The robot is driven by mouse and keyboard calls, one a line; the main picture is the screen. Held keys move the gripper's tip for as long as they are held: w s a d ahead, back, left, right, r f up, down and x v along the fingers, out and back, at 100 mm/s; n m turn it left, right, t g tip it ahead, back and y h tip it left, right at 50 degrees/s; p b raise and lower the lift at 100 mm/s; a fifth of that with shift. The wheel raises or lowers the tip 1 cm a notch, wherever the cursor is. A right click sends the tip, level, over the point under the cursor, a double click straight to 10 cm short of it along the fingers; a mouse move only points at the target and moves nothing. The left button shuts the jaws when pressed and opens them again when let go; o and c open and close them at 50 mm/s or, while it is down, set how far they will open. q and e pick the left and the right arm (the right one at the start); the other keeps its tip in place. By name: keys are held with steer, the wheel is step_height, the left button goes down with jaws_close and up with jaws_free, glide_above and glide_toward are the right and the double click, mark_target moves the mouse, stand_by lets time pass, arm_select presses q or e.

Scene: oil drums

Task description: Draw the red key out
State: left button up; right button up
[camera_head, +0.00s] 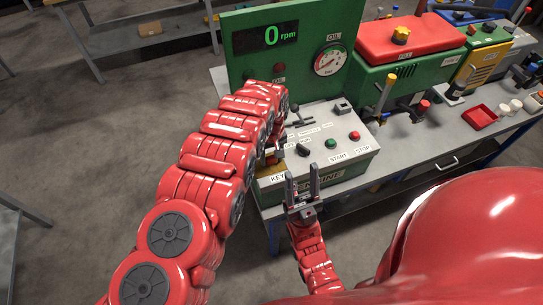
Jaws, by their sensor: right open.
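The engine control box (345,172) stands on the grey bench, with a KEY label at its front left corner. I cannot make out the red key clearly; the area by the label is partly covered by my left arm. My left arm reaches across from the lower left to the box's left side. Its gripper (277,150) is mostly hidden there, and its jaws cannot be read. My right gripper (302,184) is open and empty, its two fingers pointing up in front of the box, just right of the KEY label.
A green panel (233,73) with a 0 rpm display (264,37) and an oil gauge (330,59) rises behind the box. The box top carries a dark knob, a green START button (330,143) and a red STOP button (354,135). A red-topped green machine (408,39) stands right.

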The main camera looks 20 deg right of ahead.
mark_target(271, 157)
arm_select(q)
jaws_close()
steer(key=shift+r, duration=0.25)
steer(key=shift+r, duration=0.2)
steer(key=shift+r, duration=0.65)
stand_by(0.3)
steer(key=shift+r+p, duration=0.3)
steer(key=shift+r, duration=1.9)
